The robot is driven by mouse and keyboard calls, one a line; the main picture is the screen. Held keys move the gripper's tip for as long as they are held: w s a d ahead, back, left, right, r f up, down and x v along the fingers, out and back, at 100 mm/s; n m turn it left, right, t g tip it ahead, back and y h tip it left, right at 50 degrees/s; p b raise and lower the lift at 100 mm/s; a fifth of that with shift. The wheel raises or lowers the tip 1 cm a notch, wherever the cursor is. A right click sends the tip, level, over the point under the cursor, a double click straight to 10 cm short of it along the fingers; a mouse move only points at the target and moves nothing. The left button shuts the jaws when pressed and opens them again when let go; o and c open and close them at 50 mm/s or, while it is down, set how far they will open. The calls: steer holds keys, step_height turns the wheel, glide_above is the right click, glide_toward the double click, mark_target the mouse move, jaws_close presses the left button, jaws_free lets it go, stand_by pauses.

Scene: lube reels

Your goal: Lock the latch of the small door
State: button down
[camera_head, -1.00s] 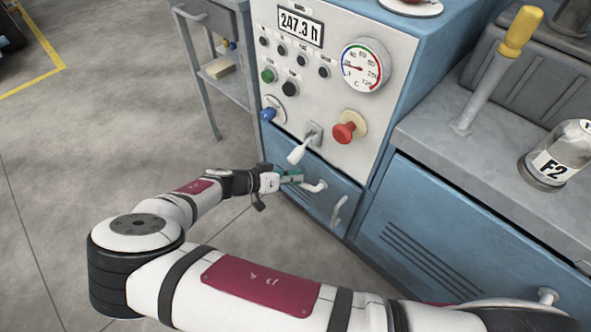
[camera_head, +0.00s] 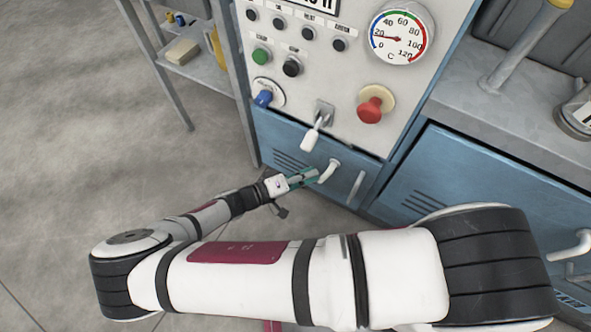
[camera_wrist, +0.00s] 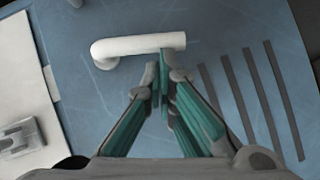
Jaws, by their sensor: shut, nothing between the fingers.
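The small blue door (camera_head: 291,158) with vent slots is below the control panel. Its white L-shaped latch handle (camera_head: 331,168) is on the door's right part, beside a separate light pull handle (camera_head: 356,187). In the wrist view the latch handle (camera_wrist: 138,46) lies across the picture, with its bend at the left and its free end at the right. My gripper (camera_head: 314,173) is shut and empty. Its teal-padded fingertips (camera_wrist: 160,72) are just below the latch's free end in the wrist view. I cannot tell if they touch it.
A white-handled lever (camera_head: 312,138) hangs just above the door. A red knob (camera_head: 371,106) and a blue switch (camera_head: 264,97) are on the panel. A blue cabinet (camera_head: 480,180) stands at the right. Open floor lies to the left.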

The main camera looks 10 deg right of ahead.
steer(key=shift+s+d+f, duration=0.3)
steer(key=shift+f, duration=0.1)
steer(key=shift+d+f, duration=0.1)
stand_by(0.4)
